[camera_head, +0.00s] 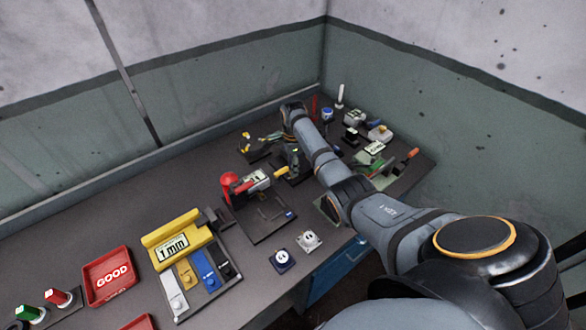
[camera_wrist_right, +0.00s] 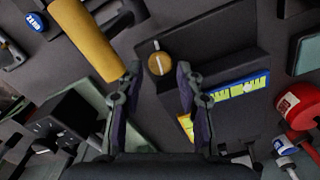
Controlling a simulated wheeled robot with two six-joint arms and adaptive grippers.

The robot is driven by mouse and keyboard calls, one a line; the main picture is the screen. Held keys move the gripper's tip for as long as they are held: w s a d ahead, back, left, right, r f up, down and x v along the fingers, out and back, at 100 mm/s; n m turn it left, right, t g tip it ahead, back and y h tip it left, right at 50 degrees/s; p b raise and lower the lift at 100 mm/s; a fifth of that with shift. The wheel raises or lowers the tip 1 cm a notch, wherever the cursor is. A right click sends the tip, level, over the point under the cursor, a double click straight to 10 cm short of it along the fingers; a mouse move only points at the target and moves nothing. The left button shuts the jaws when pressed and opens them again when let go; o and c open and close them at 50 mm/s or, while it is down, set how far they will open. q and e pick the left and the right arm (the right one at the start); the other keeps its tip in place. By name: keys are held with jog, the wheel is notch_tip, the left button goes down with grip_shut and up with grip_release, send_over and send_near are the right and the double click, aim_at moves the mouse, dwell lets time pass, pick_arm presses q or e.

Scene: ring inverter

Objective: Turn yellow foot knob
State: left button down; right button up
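A round yellow-brown knob (camera_wrist_right: 158,63) with a white line across its top sits at the edge of a dark block in the right wrist view. My right gripper (camera_wrist_right: 159,72) is open, with its fingertips apart to the left and right of the knob in the picture. I cannot tell whether they touch it. In the head view my right gripper (camera_head: 292,158) points down among the devices at the back of the table, and I cannot make out the knob there. My left gripper is not in view.
A yellow cylinder (camera_wrist_right: 88,38) lies close to the left finger. A blue and yellow label (camera_wrist_right: 238,90) and a red round part (camera_wrist_right: 298,105) are on the right. On the table are a red GOOD tray (camera_head: 107,277) and a yellow gauge (camera_head: 178,243). The table's left middle is clear.

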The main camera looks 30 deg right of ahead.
jog(key=shift+f, duration=1.2)
jog(key=shift+c, duration=0.4)
grip_shut()
jog(key=n+p, duration=0.2)
jog(key=n, duration=0.1)
jog(key=shift+r, duration=0.15)
jog(key=shift+n+p, duration=0.65)
jog(key=shift+n, duration=1.65)
